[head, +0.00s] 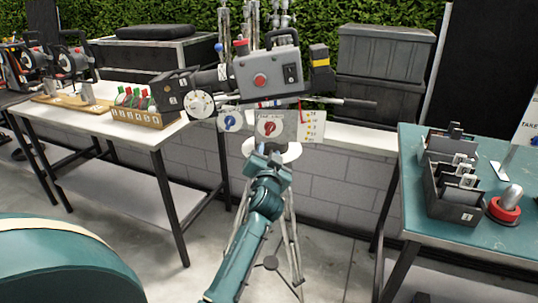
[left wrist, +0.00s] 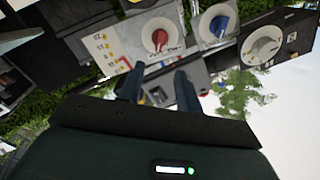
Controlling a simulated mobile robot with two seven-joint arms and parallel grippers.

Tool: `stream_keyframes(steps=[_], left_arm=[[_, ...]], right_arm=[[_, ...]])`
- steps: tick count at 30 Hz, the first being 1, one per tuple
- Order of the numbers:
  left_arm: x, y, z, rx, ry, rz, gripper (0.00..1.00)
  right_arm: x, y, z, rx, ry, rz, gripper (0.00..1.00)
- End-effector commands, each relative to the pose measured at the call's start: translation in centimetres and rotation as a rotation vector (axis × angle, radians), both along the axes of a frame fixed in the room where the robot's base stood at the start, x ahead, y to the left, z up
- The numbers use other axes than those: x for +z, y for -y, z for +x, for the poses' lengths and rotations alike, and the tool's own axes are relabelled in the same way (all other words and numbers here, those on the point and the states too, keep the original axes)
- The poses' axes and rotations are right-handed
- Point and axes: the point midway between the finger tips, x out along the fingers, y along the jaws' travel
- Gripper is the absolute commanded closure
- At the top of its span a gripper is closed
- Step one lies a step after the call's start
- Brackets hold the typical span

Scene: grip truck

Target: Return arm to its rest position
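My left arm (head: 250,235) reaches up from the bottom middle of the head view. My left gripper (head: 269,158) is just below a pale panel with a red knob (head: 269,128) on the camera rig (head: 265,75). In the left wrist view the two fingers of the left gripper (left wrist: 157,86) stand apart, with no object clearly held between them. The red knob (left wrist: 160,38) is beyond the fingertips, and a blue knob (left wrist: 219,26) is beside it. Contact with the rig cannot be told. My right gripper is not in view.
The rig stands on a tripod (head: 291,235). A white table (head: 75,120) with a numbered block (head: 140,118) is at left. A teal table (head: 410,145) with a dark bin (head: 455,205) and a red-based item (head: 505,207) is at right. Grey cases (head: 385,55) stand behind.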

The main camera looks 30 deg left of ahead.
Motion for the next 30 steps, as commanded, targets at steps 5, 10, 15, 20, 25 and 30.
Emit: stream_keyframes(steps=[5, 10, 15, 20, 25, 30], left_arm=[[0.0, 0.0, 0.0, 0.000, 0.000, 0.000, 0.65], [0.0, 0.0, 0.0, 0.000, 0.000, 0.000, 0.65], [-0.3, 0.2, -0.2, -0.008, -0.006, -0.001, 0.65], [-4.3, 3.0, -2.3, -0.110, -0.079, -0.040, 0.65], [-11.8, 9.8, -9.0, -0.326, -0.233, -0.177, 0.65], [-17.1, 16.8, -18.0, -0.509, -0.378, -0.376, 0.65]], right_arm=[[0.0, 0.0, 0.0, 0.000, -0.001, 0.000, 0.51], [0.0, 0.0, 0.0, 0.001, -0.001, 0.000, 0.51], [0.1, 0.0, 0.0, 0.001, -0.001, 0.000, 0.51], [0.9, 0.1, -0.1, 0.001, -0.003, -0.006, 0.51], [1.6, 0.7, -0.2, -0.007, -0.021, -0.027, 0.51], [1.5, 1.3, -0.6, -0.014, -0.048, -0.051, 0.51]])
